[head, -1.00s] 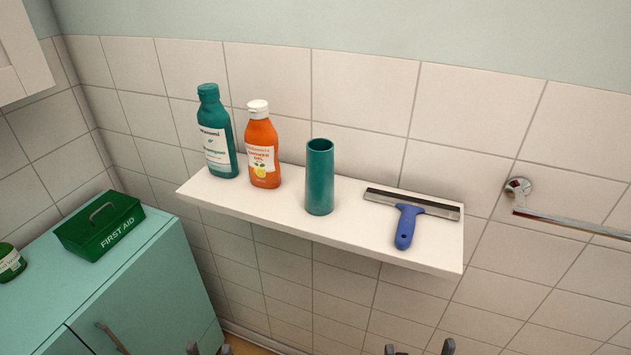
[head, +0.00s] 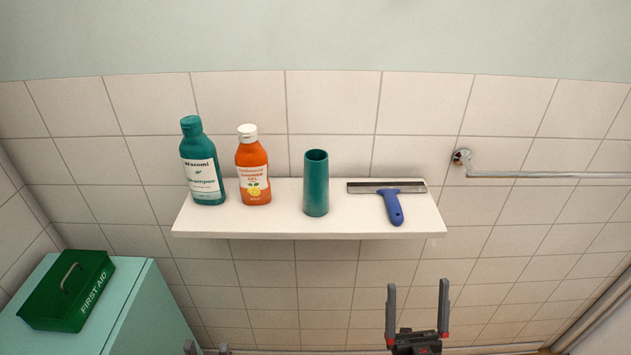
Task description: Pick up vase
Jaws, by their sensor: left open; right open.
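The vase (head: 316,186) is a plain teal cylinder, open at the top, standing upright on a white wall shelf (head: 260,224). It stands between the orange shower gel bottle and the squeegee. My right gripper (head: 418,298) is open and empty, below and in front of the shelf, to the right of the vase. My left gripper (head: 207,348) shows only its fingertips at the bottom edge, low and left of the vase; they are apart with nothing seen between them.
A teal shampoo bottle (head: 203,165) and an orange shower gel bottle (head: 253,170) stand left of the vase. A blue-handled squeegee (head: 393,206) lies to its right. A green first aid box (head: 68,290) sits on a cabinet (head: 130,300).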

